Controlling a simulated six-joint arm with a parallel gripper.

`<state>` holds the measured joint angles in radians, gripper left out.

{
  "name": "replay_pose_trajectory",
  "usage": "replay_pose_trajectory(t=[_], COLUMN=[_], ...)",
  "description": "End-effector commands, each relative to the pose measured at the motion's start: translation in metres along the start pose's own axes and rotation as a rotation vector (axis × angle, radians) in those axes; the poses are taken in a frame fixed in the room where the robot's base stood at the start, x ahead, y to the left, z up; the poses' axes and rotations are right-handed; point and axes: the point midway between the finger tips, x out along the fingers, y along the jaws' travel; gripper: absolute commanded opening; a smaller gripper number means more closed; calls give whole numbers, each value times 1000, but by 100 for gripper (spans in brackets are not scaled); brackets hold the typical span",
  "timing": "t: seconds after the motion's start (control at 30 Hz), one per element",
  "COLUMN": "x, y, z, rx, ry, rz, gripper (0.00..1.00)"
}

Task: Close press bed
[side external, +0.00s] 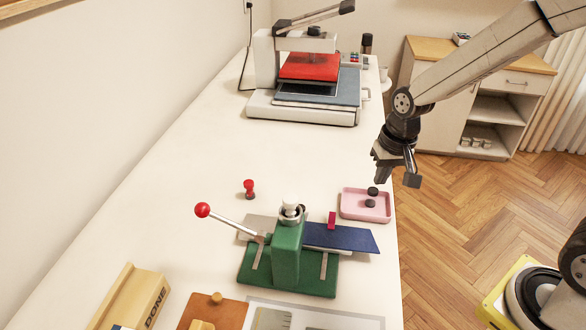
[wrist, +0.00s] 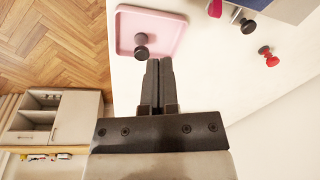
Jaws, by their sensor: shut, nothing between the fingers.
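The heat press (side external: 265,60) stands at the far end of the table in the side view, white with a red upper plate (side external: 310,67) and a black lever above. Its grey-blue bed (side external: 325,92) lies under the red plate and sticks out past it toward the front and right. A small handle (side external: 366,95) shows at the bed's right side. My gripper (side external: 397,178) hangs beyond the table's right edge, well in front of the press and apart from it. The fingers are together and empty in the wrist view (wrist: 158,64). The press is not in the wrist view.
A pink tray (side external: 347,210) with black knobs is close to my gripper. A green hand press (side external: 287,255) with a red-knobbed lever stands at the front; a red stamp (side external: 249,188) stands behind it. The table between it and the heat press is clear. A cabinet (side external: 440,85) stands right.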

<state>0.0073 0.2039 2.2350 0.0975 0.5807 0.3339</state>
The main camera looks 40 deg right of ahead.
Motion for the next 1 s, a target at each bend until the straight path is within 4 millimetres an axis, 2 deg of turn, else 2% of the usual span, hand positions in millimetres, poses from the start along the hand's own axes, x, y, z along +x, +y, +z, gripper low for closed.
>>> replay_pose_trajectory(t=[0.03,0.2,0.6,0.8,1.0], x=[1,2,9,10,11], y=[-6,-26,-71,-82,-84], z=[-11,-42,-100,-114,-116], rx=[61,270,711,828,854], ry=[-19,-87,-260,-311,-323], rz=[-4,-12,-5,5,8], gripper=[0,0,0,0,0])
